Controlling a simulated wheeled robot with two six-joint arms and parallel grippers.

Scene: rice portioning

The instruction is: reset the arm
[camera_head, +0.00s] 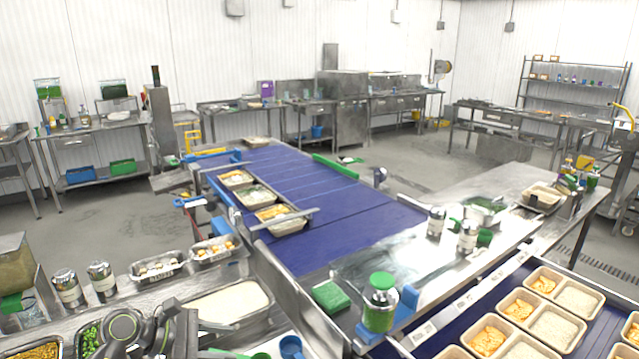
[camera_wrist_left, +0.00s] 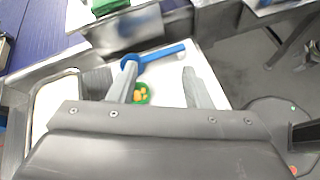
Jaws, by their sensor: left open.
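My left arm (camera_head: 125,335) comes in at the bottom left of the head view, low over the near steel counter. In the left wrist view my left gripper (camera_wrist_left: 160,85) is open, its two grey fingers apart with nothing clasped between them. A blue scoop (camera_wrist_left: 165,53) lies beyond the fingertips, its handle pointing right. A green cup with orange pieces (camera_wrist_left: 141,95) shows beside the left finger, partly hidden by it. In the head view a blue scoop (camera_head: 291,346) shows at the bottom edge. My right gripper is in neither view.
A tray of white rice (camera_head: 230,303) sits in the near counter beside my arm. Metal canisters (camera_head: 68,288) and foil trays (camera_head: 158,266) stand behind it. A green-lidded jar (camera_head: 380,302) stands right of the scoop. A blue conveyor (camera_head: 290,195) carries filled trays.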

